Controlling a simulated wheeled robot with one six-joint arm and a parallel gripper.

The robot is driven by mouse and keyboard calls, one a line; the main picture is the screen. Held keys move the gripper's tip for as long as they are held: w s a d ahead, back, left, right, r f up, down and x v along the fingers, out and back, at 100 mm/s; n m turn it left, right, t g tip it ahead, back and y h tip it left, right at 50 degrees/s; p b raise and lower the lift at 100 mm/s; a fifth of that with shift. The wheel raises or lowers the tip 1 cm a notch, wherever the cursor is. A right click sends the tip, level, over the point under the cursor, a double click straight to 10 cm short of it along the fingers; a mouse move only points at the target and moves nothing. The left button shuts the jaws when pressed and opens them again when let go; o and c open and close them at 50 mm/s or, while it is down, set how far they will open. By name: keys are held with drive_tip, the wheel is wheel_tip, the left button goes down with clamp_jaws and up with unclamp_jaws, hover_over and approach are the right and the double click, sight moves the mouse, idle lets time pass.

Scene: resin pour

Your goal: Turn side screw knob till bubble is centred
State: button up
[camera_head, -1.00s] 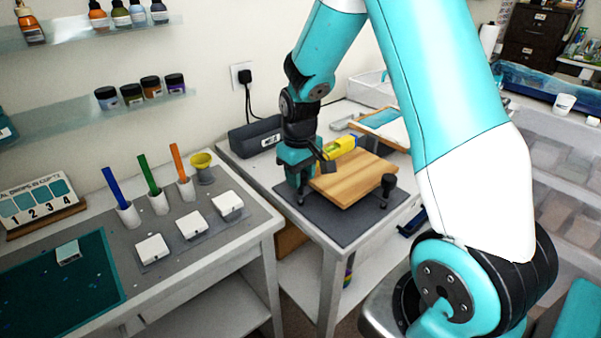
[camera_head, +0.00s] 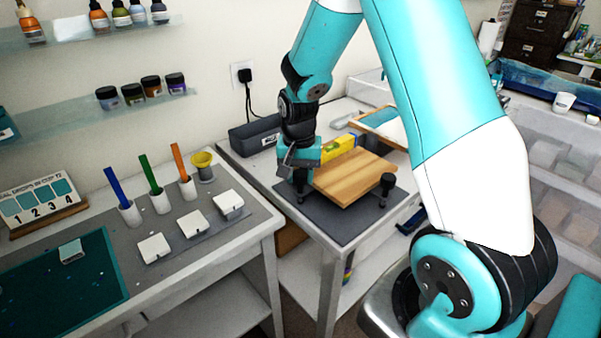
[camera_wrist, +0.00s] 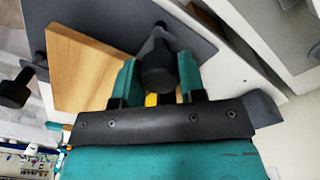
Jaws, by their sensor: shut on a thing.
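My gripper (camera_head: 300,165) points down at the left corner of a wooden board (camera_head: 357,182). In the wrist view its two teal fingers (camera_wrist: 158,74) are shut on a round black screw knob (camera_wrist: 158,66). In the head view the gripper largely hides this knob. A second black knob (camera_head: 388,181) stands at the board's right side; another black knob (camera_wrist: 15,90) shows at the left of the wrist view. A yellow spirit level (camera_head: 340,148) lies on the board's back part, partly behind the gripper. Its bubble is too small to read.
The board stands on a dark grey mat (camera_head: 343,228) on a white table. A dark grey box (camera_head: 254,136) and a framed blue panel (camera_head: 380,118) are behind. At left, a bench holds white blocks (camera_head: 194,223), coloured sticks in cups and a yellow funnel (camera_head: 203,160).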

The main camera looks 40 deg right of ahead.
sight(298, 174)
drive_tip(key=shift+f+m, duration=0.15)
drive_tip(key=shift+m, duration=0.45)
drive_tip(key=o, duration=0.9)
drive_tip(key=r, duration=0.5)
drive_tip(key=r+b, duration=0.1)
drive_tip(key=r, duration=1.1)
drive_tip(key=shift+a+r, duration=0.25)
drive_tip(key=shift+a, duration=0.05)
